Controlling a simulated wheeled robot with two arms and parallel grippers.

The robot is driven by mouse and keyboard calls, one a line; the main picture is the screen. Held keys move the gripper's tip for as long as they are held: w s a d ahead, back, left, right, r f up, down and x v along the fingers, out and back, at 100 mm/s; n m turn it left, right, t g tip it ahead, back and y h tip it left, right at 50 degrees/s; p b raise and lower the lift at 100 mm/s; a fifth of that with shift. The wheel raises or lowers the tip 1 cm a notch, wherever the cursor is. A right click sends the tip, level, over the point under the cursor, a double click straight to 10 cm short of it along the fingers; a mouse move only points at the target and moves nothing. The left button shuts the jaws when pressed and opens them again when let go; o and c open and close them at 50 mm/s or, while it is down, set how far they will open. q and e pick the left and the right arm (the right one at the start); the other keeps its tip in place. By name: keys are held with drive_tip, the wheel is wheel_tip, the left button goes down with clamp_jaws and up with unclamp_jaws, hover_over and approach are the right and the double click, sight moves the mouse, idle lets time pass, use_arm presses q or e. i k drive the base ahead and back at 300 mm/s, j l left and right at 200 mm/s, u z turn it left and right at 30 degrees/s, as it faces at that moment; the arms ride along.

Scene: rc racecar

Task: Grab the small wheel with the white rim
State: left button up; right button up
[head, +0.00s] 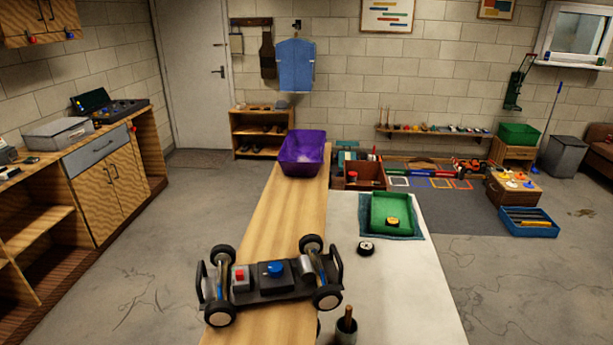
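A small black wheel with a white rim (366,247) lies flat on the white table (410,290), just left of the green tray's near end. A similar small wheel with a yellow centre (392,222) lies in the green tray (380,206). The racecar chassis (262,292) stands on the wooden bench, with black wheels at its corners; the near front ones (220,314) show pale rims. A red-topped block and a blue knob sit on the chassis.
The wooden bench (270,221) adjoins the white table's left side. A purple bin (302,152) stands at its far end. The table right of the wheel is clear.

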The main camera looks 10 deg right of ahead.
sight(366, 248)
drive_tip(key=k+l, duration=0.1)
drive_tip(key=l, duration=0.35)
drive_tip(key=k+l+u, duration=0.1)
drive_tip(key=l, duration=0.35)
drive_tip(key=k+l, duration=0.1)
drive_tip(key=l, duration=0.35)
drive_tip(key=k+l+u, duration=0.1)
drive_tip(key=l, duration=0.35)
drive_tip(key=l+u, duration=0.1)
drive_tip(key=l, duration=0.3)
drive_tip(key=k+l+u, duration=0.1)
drive_tip(key=l, duration=0.3)
drive_tip(key=k+l+u, duration=0.1)
drive_tip(key=l, duration=0.3)
drive_tip(key=k+l+u, duration=0.1)
drive_tip(key=l, duration=0.3)
drive_tip(key=i+l+u, duration=0.15)
drive_tip(key=l, duration=0.3)
drive_tip(key=i+l+u, duration=0.15)
drive_tip(key=l, duration=0.3)
drive_tip(key=i+l+u, duration=0.15)
drive_tip(key=l, duration=0.35)
drive_tip(key=i+l+u, duration=0.25)
drive_tip(key=i+l, duration=0.65)
drive_tip(key=l, duration=0.15)
drive_tip(key=i, duration=0.5)
